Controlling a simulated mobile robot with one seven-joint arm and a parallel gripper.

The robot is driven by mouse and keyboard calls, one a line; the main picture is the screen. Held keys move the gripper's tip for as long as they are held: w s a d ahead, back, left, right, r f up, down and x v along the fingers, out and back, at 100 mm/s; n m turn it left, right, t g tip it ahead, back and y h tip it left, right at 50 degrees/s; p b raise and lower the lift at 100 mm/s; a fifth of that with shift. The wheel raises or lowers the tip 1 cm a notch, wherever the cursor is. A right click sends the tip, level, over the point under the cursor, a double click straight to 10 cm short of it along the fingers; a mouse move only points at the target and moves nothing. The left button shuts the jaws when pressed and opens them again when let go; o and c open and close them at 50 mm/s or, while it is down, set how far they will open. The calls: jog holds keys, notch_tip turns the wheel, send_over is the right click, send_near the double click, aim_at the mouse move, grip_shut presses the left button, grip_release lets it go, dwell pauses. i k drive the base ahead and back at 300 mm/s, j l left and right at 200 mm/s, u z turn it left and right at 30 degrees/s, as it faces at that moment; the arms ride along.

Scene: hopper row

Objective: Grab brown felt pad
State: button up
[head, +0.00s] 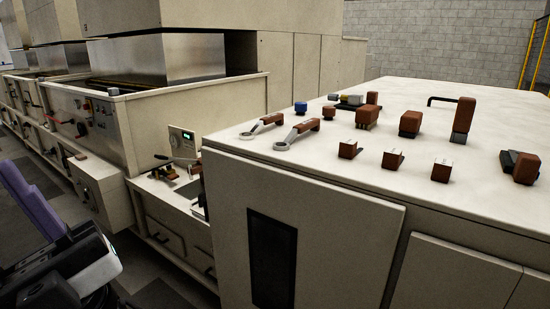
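A small flat reddish-brown piece (80,156) lies on the pale box that juts from the machine row at left. It may be the brown felt pad, but it is too small to be sure. Several brown blocks stand on the pale cabinet top (300,154) at right, among them one block (348,149) near the front edge. I cannot tell whether any of these is felt. Parts of my arm show at the lower left, well apart from the cabinet top. I can make out no gripper fingers.
Two ring-ended wrenches (297,132) with brown handles and a blue knob-like piece (301,107) are on the cabinet top. A lower bench (172,188) with small fittings sits between cabinet and machines. Grey floor (150,294) shows at lower left.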

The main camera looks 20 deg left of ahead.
aim_at(80, 157)
jog(key=i+j+u, duration=0.3)
jog(key=u, duration=0.15)
jog(key=i+j+u, duration=0.6)
jog(key=u, duration=0.25)
jog(key=i+u, duration=0.9)
jog(key=i, duration=0.7)
jog(key=i+z, duration=0.2)
jog(key=i, duration=0.35)
jog(key=i+j+z, duration=0.25)
jog(key=i, duration=0.3)
jog(key=i+j+z, duration=0.2)
jog(key=i+z, duration=0.15)
jog(key=i+j+z, duration=0.35)
jog(key=i, duration=0.15)
jog(key=i+j+z, duration=0.1)
jog(key=i, duration=0.3)
jog(key=i+j+z, duration=0.1)
jog(key=i+j, duration=0.2)
jog(key=i, duration=0.1)
